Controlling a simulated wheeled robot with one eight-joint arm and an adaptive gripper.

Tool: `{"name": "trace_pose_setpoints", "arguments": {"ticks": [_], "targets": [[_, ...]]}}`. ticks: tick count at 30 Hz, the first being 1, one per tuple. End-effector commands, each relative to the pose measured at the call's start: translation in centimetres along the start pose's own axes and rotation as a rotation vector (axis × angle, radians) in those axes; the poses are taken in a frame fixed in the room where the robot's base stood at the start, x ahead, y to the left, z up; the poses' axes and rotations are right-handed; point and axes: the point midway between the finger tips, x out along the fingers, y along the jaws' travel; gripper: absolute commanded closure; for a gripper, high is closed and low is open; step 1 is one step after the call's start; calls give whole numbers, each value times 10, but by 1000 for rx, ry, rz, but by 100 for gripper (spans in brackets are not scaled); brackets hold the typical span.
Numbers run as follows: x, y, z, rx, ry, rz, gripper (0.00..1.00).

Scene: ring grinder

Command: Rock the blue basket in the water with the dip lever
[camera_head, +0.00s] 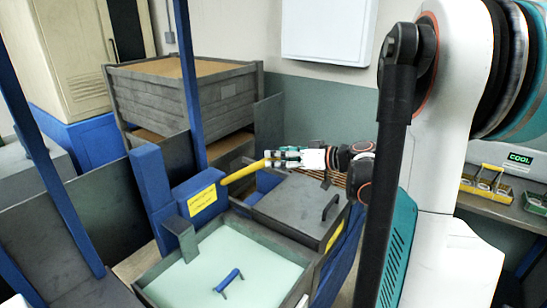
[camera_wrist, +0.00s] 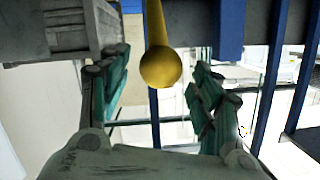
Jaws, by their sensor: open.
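The dip lever (camera_head: 243,171) is a yellow rod that slopes up to the right from a blue housing (camera_head: 200,197) with a yellow label. My gripper (camera_head: 278,157) is at its upper end. In the wrist view the lever's yellow ball end (camera_wrist: 160,67) lies between the spread teal fingers of my gripper (camera_wrist: 160,95), with gaps on both sides. The water tank (camera_head: 292,271) holds pale green water (camera_head: 215,262). A small blue handle (camera_head: 229,279) shows at the water; whether it belongs to the blue basket I cannot tell. No basket body is visible there.
A blue post (camera_head: 190,85) and a grey slatted crate (camera_head: 180,97) stand behind the lever. Yellow trays (camera_head: 487,184) sit on a right-hand shelf.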

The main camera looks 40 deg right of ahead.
Motion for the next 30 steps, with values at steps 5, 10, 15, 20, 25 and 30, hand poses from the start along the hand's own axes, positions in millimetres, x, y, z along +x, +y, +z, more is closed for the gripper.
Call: {"name": "trace_pose_setpoints", "arguments": {"ticks": [5, 10, 15, 20, 25, 30], "targets": [[-39, 1, 0, 2, 2, 5, 42], [-69, 1, 0, 1, 1, 4, 42], [-86, 1, 0, 1, 1, 2, 42], [-91, 0, 0, 1, 1, 1, 42], [-91, 0, 0, 1, 1, 1, 42], [-86, -2, 0, -2, 5, -5, 42]]}}
